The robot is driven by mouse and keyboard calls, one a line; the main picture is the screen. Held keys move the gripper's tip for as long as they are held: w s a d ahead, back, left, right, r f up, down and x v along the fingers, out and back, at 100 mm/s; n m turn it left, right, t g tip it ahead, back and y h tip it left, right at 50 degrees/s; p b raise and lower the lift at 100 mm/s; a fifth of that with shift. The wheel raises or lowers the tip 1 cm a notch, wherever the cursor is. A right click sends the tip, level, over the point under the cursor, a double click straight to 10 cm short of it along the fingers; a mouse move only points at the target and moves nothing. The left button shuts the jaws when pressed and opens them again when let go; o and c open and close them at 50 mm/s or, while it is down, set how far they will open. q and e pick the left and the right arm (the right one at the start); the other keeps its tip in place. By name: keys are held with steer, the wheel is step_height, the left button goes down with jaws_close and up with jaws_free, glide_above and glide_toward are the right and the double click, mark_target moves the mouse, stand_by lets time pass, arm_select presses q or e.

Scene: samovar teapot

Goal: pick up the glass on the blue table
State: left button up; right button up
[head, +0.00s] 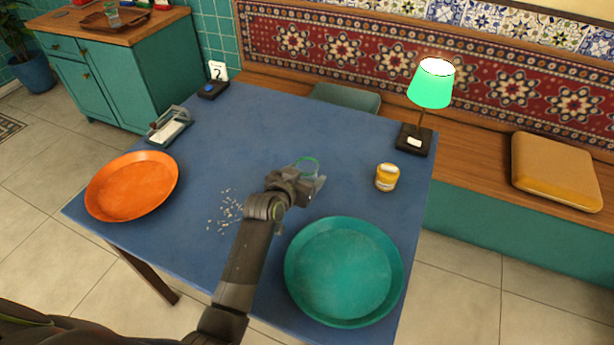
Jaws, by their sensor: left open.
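The glass (308,164) is clear with a green rim and stands on the blue table (250,130), near its middle. My left gripper (311,186) is open and right at the near side of the glass. It hides the lower part of the glass, so I cannot tell whether the fingers are around it or touch it. My right gripper does not show.
A teal tray (343,272) lies at the near right and an orange tray (132,186) at the left. A yellow jar (387,177) and a green lamp (431,84) stand to the right. Crumbs (227,209) lie left of my arm. The far middle of the table is clear.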

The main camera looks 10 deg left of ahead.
arm_select(q)
steer(key=shift+x, duration=1.15)
steer(key=c, duration=1.1)
